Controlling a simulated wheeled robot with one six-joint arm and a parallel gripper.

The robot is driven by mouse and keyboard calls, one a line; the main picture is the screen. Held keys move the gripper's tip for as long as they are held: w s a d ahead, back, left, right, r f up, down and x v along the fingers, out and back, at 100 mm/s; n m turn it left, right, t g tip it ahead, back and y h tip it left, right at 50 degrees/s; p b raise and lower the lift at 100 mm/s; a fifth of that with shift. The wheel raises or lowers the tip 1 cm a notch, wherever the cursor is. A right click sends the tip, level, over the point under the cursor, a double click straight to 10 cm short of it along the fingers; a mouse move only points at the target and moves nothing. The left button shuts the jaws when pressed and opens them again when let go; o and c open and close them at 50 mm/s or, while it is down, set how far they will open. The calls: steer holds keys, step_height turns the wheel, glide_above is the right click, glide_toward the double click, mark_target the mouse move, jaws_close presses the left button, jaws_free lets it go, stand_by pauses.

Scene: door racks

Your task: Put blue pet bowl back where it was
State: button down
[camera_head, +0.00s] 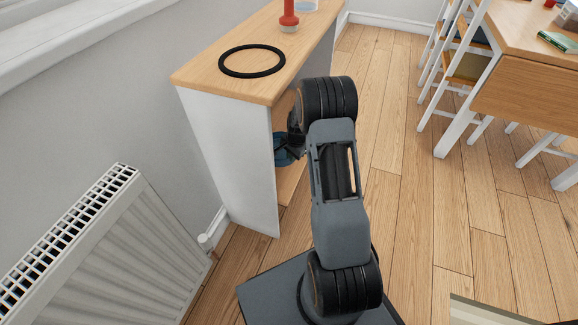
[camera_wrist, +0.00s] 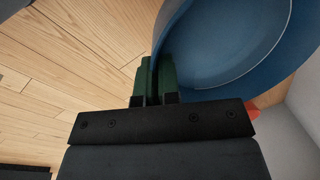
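The blue pet bowl (camera_wrist: 225,50) fills the upper right of the wrist view, with its inside showing. My gripper (camera_wrist: 154,75) has green fingers, one on each side of the bowl's rim, and is shut on it. In the head view a blue part of the bowl (camera_head: 284,154) shows at the open side of the wooden-topped rack (camera_head: 212,79), below its top. There my arm hides most of the gripper. A black ring (camera_head: 252,74) lies flat on the rack top.
A red object (camera_head: 289,20) and a pale container (camera_head: 305,4) stand farther back on the rack top. A white radiator (camera_head: 100,250) is at the left. A table (camera_head: 530,90) with chairs is at the right. The wooden floor (camera_head: 400,200) between is clear.

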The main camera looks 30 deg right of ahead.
steer(key=shift+f+b, duration=0.95)
steer(key=shift+f, duration=1.95)
steer(key=shift+f, duration=0.15)
steer(key=c, duration=1.3)
jaws_free()
steer(key=shift+c, duration=0.2)
step_height(320, 180, up, 12)
steer(key=s+p, duration=0.1)
steer(key=p, duration=0.3)
steer(key=shift+s+d, duration=0.25)
steer(key=shift+s, duration=0.1)
